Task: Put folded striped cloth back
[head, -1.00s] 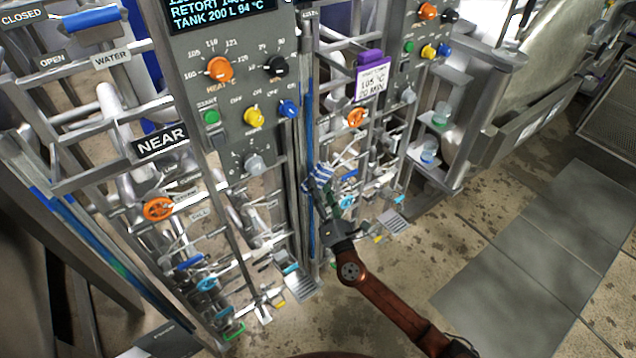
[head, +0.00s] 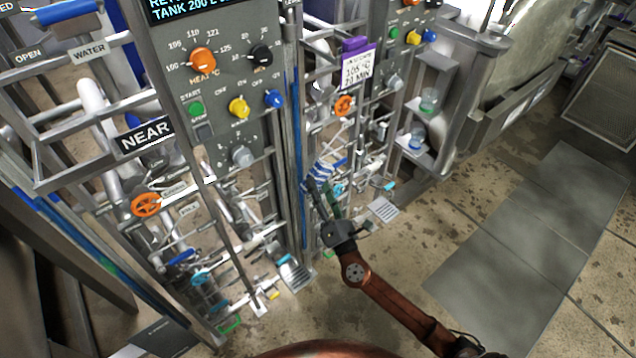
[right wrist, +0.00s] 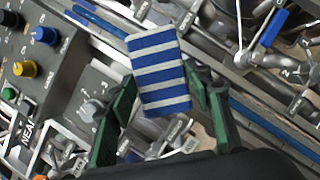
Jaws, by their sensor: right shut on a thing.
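The folded striped cloth, blue and white, shows flat and large in the right wrist view (right wrist: 160,72) and smaller in the head view (head: 330,170). My right gripper (head: 322,196) is shut on it, with its green fingers on either side of the cloth's near part in the right wrist view (right wrist: 158,88). The cloth is held up in front of the pipework, just right of the post with the blue strip (head: 299,130). I cannot tell whether it touches anything behind it. My left gripper is not in view.
A control panel (head: 222,112) with knobs stands left of the post. A purple-topped tag (head: 358,68) hangs to the right. Small shelves (head: 428,158) with jars stand further right. Pipes and valves crowd behind the gripper. The floor (head: 460,235) at right is open.

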